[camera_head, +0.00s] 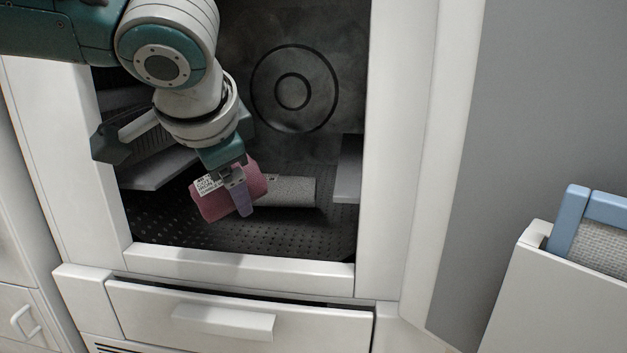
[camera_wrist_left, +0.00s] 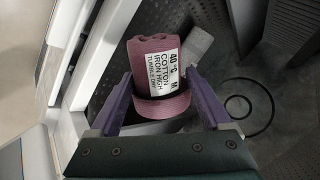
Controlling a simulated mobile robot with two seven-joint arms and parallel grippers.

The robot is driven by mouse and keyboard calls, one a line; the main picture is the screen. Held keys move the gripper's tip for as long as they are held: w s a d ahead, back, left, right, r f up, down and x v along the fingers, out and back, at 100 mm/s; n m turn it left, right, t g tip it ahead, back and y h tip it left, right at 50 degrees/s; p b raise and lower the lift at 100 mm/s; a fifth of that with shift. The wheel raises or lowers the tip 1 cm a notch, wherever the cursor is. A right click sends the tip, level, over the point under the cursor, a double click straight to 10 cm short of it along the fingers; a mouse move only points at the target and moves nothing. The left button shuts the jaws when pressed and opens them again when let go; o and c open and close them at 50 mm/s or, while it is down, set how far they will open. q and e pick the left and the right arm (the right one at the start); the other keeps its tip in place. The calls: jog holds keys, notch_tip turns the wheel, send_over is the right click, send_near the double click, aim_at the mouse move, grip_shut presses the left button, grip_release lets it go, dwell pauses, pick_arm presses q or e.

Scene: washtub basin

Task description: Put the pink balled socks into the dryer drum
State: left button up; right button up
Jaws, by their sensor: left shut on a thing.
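The pink balled socks (camera_head: 213,205), with a white printed label, are inside the dryer drum (camera_head: 290,240), above its perforated floor. In the left wrist view the socks (camera_wrist_left: 160,103) sit between the two purple fingers. My left gripper (camera_head: 240,190) reaches in through the opening and is shut on the socks. It also shows in the left wrist view (camera_wrist_left: 160,100). I cannot tell whether the socks touch the drum floor. My right gripper is not in view.
A grey cylindrical roll (camera_head: 290,191) lies in the drum just behind and right of the socks. Grey ledges stick out from the drum's sides, one at the right (camera_head: 348,170). The white door frame (camera_head: 240,270) borders the opening. A white bin with a blue-framed item (camera_head: 575,225) stands at right.

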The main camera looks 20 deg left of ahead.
pick_arm(q)
jog(key=w+a+b, duration=0.2)
jog(key=w+b, duration=0.1)
jog(key=w, duration=0.8)
jog(key=shift+w+a, duration=0.35)
jog(key=o, duration=1.3)
